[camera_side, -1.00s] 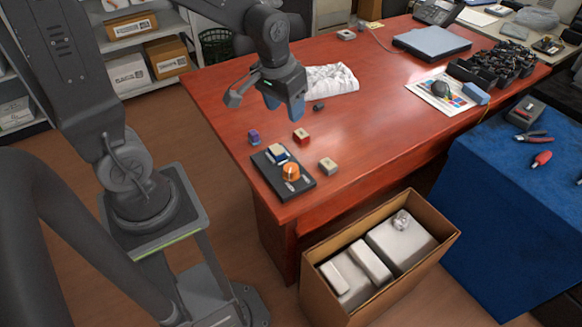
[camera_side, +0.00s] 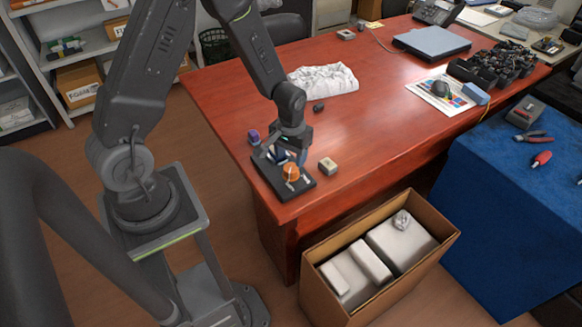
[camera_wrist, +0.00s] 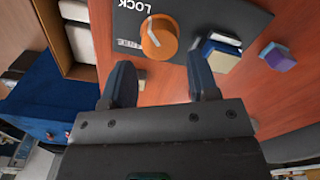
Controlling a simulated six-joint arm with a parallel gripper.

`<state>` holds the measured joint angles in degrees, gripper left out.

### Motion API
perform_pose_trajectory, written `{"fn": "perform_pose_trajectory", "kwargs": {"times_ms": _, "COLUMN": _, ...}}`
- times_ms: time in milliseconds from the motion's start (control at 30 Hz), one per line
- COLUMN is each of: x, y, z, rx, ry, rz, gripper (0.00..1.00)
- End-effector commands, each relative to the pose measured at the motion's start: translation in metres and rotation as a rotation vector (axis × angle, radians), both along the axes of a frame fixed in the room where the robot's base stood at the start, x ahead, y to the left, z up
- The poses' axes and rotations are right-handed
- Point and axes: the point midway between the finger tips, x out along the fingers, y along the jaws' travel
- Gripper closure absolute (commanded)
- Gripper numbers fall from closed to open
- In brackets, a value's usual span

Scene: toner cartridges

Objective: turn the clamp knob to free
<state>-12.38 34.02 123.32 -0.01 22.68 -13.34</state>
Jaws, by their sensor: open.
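The orange clamp knob (camera_side: 291,172) sits on a black plate (camera_side: 298,192) near the front left edge of the red desk. In the wrist view the knob (camera_wrist: 159,36) shows a white pointer line, with the word LOCK on the plate (camera_wrist: 205,12) beside it. A blue and cream block (camera_wrist: 218,52) sits on the plate beside the knob. My gripper (camera_wrist: 162,82) is open, its two dark blue fingers apart and empty. The knob lies beyond the fingertips, roughly between them in the picture. In the side view my gripper (camera_side: 293,157) is low over the plate, partly hiding the block and the knob's surroundings.
A purple cartridge (camera_side: 254,137) and a beige one (camera_side: 327,166) stand on the desk near the plate. A white crumpled cloth (camera_side: 325,79) lies behind. An open cardboard box (camera_side: 318,262) stands in front of the desk.

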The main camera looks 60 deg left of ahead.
Motion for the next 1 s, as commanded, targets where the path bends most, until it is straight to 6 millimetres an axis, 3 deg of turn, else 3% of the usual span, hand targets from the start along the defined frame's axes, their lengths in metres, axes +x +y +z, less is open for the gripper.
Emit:
{"fn": "perform_pose_trajectory", "kwargs": {"times_ms": 100, "x": 0.000, "y": 0.000, "z": -0.023, "rx": -0.001, "ry": 0.004, "rz": 0.000, "gripper": 0.46}}
{"fn": "perform_pose_trajectory", "kwargs": {"times_ms": 300, "x": 0.000, "y": 0.000, "z": -0.045, "rx": -0.001, "ry": 0.002, "rz": 0.000, "gripper": 0.46}}
{"fn": "perform_pose_trajectory", "kwargs": {"times_ms": 700, "x": 0.000, "y": 0.000, "z": -0.052, "rx": 0.000, "ry": -0.001, "rz": -0.001, "gripper": 0.46}}
{"fn": "perform_pose_trajectory", "kwargs": {"times_ms": 1000, "x": 0.000, "y": 0.000, "z": -0.052, "rx": 0.000, "ry": -0.001, "rz": 0.000, "gripper": 0.73}}
